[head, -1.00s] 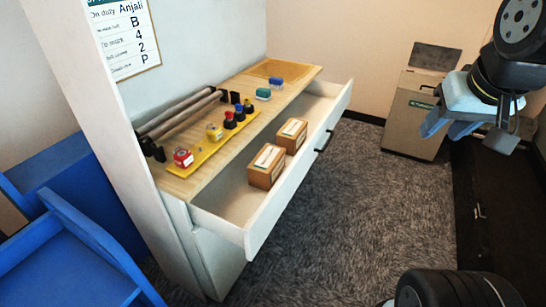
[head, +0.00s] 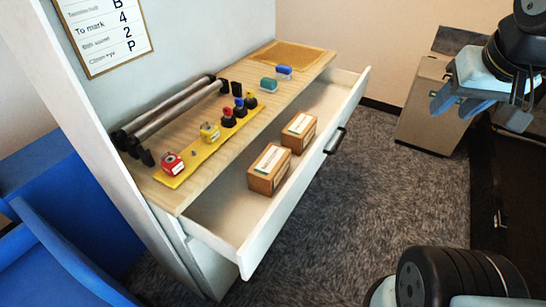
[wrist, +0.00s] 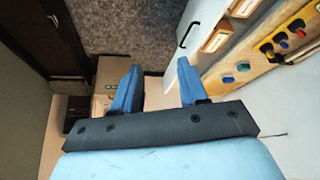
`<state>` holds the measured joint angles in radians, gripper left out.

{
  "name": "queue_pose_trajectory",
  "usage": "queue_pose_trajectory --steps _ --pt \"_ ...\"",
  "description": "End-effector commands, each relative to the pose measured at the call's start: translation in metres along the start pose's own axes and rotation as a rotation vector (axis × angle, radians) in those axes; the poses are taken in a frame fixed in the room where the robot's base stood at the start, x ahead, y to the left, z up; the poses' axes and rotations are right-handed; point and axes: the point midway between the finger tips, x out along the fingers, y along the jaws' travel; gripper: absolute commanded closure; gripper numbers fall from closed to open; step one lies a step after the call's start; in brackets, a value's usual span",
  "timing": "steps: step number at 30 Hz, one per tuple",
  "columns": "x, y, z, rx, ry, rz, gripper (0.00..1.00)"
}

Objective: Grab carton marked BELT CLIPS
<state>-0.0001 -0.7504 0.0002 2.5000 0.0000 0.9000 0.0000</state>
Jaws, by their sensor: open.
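Two brown cartons with pale labels sit in the open white drawer (head: 262,238) in the head view. The nearer carton (head: 269,169) is at the middle of the drawer, and the farther carton (head: 299,132) is just beyond it. The print on both labels is too small to read, so I cannot tell which says BELT CLIPS. My gripper (head: 482,110) is at the upper right, well away from the drawer. In the wrist view its blue fingers (wrist: 155,88) are apart with nothing between them. The cartons show there only in part, at the top right.
Carpet in front of the drawer is clear.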

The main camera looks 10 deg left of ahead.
Motion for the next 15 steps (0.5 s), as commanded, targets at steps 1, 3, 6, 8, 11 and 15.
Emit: queue_pose_trajectory --steps 1,3,6,8,11,15 --pt "0.0 0.0 0.0 0.0 0.0 0.0 0.56" --pt "0.0 0.0 0.0 -0.003 -0.003 0.001 0.5" --pt "0.005 -0.002 -0.001 -0.032 -0.025 0.009 0.4" --pt "0.01 -0.003 -0.002 -0.069 -0.054 0.022 0.34" --pt "0.024 -0.004 -0.005 -0.169 -0.123 0.054 0.25" --pt "0.047 -0.013 -0.009 -0.354 -0.241 0.117 0.11"
